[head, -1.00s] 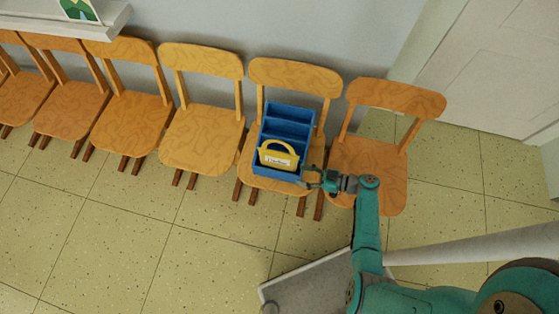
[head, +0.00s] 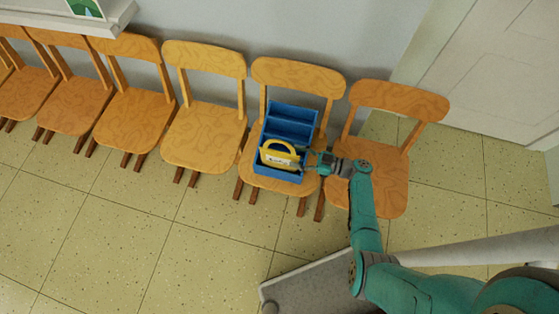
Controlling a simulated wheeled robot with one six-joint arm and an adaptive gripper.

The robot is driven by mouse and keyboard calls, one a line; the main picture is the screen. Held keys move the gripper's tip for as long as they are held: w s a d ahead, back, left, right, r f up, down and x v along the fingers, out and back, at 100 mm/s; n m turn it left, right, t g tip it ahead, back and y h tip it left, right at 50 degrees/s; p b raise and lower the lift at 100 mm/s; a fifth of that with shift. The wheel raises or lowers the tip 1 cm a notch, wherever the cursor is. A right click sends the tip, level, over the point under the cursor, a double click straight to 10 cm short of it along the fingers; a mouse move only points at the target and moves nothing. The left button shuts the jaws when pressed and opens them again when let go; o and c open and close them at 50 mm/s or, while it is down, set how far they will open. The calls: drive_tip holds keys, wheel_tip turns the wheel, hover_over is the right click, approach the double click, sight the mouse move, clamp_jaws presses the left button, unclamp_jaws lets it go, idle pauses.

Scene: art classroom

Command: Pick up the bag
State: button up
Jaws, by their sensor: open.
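The bag (head: 279,157) is a small yellow piece with a loop handle and a white label. It stands upright in the front compartment of a blue divided organizer (head: 291,112), which sits on a wooden chair seat. My gripper (head: 306,161) is open and reaches in from the right, its fingertips close to the bag's right side, over the organizer's right edge. I cannot tell whether the fingers touch the bag. The lower part of the bag is hidden by the organizer's front wall.
The chair under the organizer (head: 247,168) stands in a row along the wall. Another chair (head: 370,185) is under my arm at the right, with an empty seat. A white shelf (head: 60,20) is at the upper left. The tiled floor (head: 120,235) in front is clear.

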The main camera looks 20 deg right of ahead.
sight(279, 158)
drive_tip(key=shift+x, duration=2.15)
drive_tip(key=shift+s, duration=0.1)
clamp_jaws()
